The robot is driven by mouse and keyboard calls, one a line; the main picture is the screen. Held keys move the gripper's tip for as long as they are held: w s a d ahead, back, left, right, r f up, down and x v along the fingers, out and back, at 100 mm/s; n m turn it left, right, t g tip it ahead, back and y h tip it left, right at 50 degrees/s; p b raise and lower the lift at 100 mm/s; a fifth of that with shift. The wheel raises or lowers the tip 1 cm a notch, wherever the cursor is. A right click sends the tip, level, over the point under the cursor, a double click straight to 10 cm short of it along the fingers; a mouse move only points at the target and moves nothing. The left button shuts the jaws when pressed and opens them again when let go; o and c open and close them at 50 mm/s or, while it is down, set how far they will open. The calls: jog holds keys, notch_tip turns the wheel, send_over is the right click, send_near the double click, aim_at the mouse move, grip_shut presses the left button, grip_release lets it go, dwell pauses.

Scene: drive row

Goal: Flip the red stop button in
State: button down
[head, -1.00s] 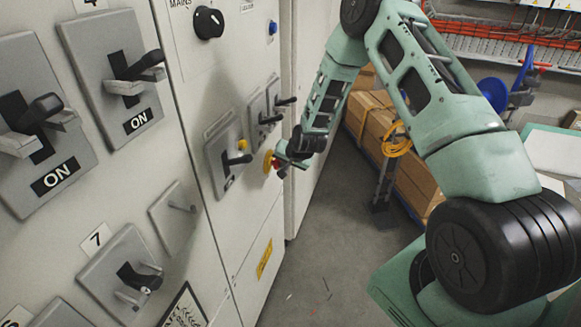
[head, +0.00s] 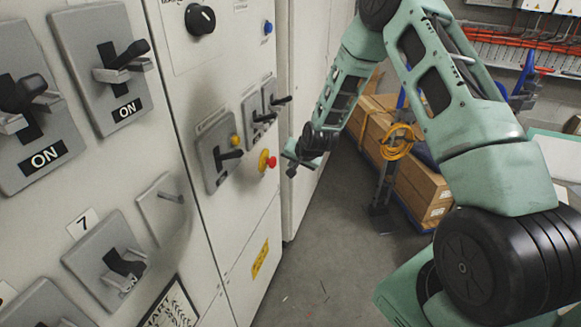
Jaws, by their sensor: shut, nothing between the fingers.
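The red stop button (head: 272,162) sits on a yellow round base (head: 263,161) on the cabinet front, below the small switches. Its red head is fully in view and sticks out to the right. My gripper (head: 288,166) is just to the right of the button in the head view, with a small gap between them in the picture. The gripper is shut and empty. Whether its tip is nearer or farther than the button in depth is hard to tell.
A small switch with a black lever (head: 229,155) is left of the button, with two more levers (head: 265,117) above. Large ON switches (head: 118,70) fill the left cabinet.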

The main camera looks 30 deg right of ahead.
jog(key=b+v, duration=0.1)
jog(key=v, duration=0.6)
jog(key=shift+s, duration=0.25)
jog(key=shift+r, duration=0.25)
jog(key=s+a+r+n+g, duration=0.2)
jog(key=s+a+r+n, duration=0.15)
jog(key=s, duration=0.35)
jog(key=s+a+r+n+g, duration=0.1)
jog(key=s+a+r+n, duration=0.2)
jog(key=s, duration=0.4)
jog(key=s+a+r+n+g, duration=0.2)
jog(key=s+r+n, duration=0.15)
jog(key=s, duration=0.35)
jog(key=s+a+r+n+g, duration=0.2)
jog(key=s+a+n, duration=0.5)
jog(key=s+a, duration=0.7)
jog(key=a+r, duration=0.1)
jog(key=a, duration=0.3)
jog(key=shift+g+y, duration=0.3)
jog(key=shift+y, duration=0.1)
jog(key=shift+a+r, duration=0.1)
jog(key=shift+a, duration=0.1)
